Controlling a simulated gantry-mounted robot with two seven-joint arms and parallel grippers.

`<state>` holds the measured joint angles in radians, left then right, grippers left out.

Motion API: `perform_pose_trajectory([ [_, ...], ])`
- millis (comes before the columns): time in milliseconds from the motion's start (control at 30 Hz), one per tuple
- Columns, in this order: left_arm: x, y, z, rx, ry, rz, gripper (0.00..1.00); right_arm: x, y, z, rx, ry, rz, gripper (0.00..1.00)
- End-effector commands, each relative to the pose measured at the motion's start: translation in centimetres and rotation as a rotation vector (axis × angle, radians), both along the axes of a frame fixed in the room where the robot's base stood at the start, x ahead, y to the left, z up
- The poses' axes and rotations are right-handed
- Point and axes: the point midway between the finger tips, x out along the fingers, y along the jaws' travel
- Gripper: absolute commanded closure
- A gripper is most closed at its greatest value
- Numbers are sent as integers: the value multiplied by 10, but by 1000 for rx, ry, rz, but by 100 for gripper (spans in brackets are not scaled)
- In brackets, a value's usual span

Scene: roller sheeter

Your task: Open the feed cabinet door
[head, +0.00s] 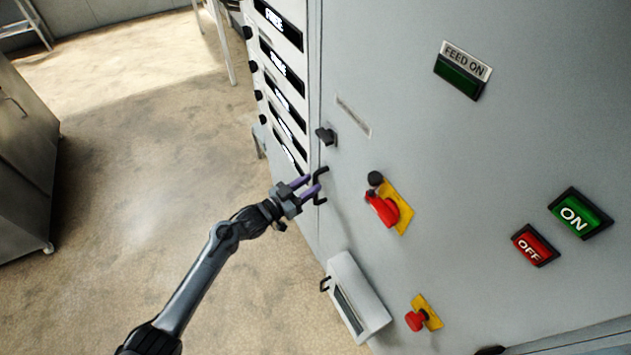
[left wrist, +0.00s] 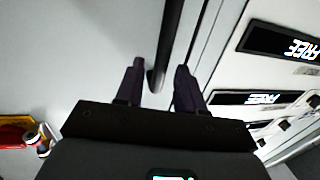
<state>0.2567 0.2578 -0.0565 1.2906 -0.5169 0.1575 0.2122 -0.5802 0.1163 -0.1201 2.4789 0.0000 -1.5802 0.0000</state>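The feed cabinet door (head: 470,190) is a large grey panel, and it looks closed. Its black bracket handle (head: 322,172) stands near the door's left edge. My left gripper (head: 311,184), with purple fingers, is at the handle. In the left wrist view the fingers (left wrist: 160,75) are open, with the dark handle bar (left wrist: 171,35) running between them. The bar's lower end lies closer to the finger on the left, and I cannot tell whether they touch. My right gripper is not in view.
A dark latch knob (head: 326,136) sits above the handle. A red and yellow switch (head: 383,208), a pale box (head: 357,300), and an OFF button (head: 535,245) and ON button (head: 580,213) stick out from the panel. The floor (head: 130,190) left of the cabinet is clear.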

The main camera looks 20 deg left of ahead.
Motion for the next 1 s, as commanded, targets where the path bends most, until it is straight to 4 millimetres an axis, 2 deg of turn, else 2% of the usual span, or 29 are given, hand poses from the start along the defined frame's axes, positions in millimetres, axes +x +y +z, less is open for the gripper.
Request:
perform_pose_trajectory([
  [100,13,-7,0,-2,-1,1,62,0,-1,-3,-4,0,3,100],
  [233,21,-12,0,-1,0,0,62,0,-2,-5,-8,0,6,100],
  [633,25,-14,0,0,0,0,62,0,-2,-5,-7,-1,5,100],
  [867,25,-14,0,0,0,0,97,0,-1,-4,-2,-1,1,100],
  [900,25,-14,0,0,0,0,100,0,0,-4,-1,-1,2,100],
  [1000,25,-15,0,0,0,0,100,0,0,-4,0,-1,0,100],
])
